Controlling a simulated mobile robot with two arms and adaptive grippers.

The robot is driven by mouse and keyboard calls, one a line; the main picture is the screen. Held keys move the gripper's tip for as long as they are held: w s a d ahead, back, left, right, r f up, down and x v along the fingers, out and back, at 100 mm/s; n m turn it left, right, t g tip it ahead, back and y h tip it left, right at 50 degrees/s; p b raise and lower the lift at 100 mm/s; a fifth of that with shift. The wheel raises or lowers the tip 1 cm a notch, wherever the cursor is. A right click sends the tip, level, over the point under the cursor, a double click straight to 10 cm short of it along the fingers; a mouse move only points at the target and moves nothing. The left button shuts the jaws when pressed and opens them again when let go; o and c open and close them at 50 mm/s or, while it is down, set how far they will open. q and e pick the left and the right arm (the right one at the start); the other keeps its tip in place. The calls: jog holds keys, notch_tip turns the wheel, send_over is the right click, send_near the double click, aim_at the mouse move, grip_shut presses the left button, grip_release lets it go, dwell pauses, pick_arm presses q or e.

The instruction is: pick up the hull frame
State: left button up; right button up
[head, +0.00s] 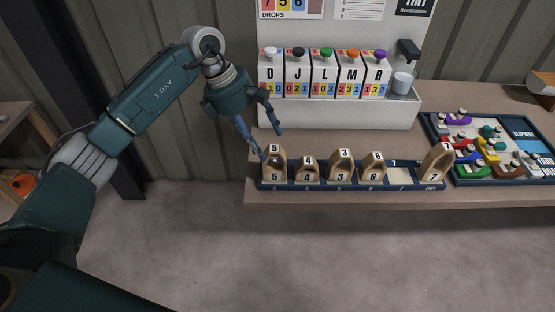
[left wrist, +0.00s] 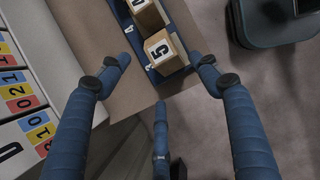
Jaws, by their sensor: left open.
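Wooden arch-shaped hull frames with number tags stand in a row in a dark blue rack (head: 330,186) on the bench. The frame tagged 5 (head: 275,165) is at the left end, followed by frames tagged 4 (head: 307,169), 3 (head: 341,165) and 6 (head: 372,166). A larger, tilted-looking frame tagged 1 (head: 436,163) is at the right end. My left gripper (head: 268,143) is open, fingers down, just above and behind the frame tagged 5. In the left wrist view that frame (left wrist: 164,46) shows beyond the spread, empty fingers (left wrist: 164,75). My right gripper is not in view.
A white dispenser (head: 340,112) with lettered compartments and coloured knobs stands behind the rack. A blue tray (head: 515,174) with coloured pieces lies to the right. One rack place (head: 400,175), left of the frame tagged 1, is empty. The bench's front edge runs close before the rack.

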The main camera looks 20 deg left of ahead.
aim_at(267, 149)
pick_arm(q)
jog(key=f, duration=0.1)
jog(key=d+f, duration=0.1)
jog(key=f, duration=0.1)
jog(key=shift+s+d+p, duration=0.25)
jog(key=shift+s+p, duration=0.05)
jog(key=shift+w+d+f, duration=0.1)
jog(key=shift+w+f, duration=0.05)
jog(key=shift+f, duration=0.05)
jog(key=shift+w+d+f, duration=0.1)
jog(key=shift+f, duration=0.15)
jog(key=p+x, duration=0.1)
jog(key=x, duration=0.3)
jog(key=shift+d+f, duration=0.15)
jog(key=shift+f, duration=0.25)
jog(key=shift+c, duration=0.3)
jog(key=c, duration=0.8)
jog(key=shift+r, duration=0.1)
jog(key=c, duration=0.5)
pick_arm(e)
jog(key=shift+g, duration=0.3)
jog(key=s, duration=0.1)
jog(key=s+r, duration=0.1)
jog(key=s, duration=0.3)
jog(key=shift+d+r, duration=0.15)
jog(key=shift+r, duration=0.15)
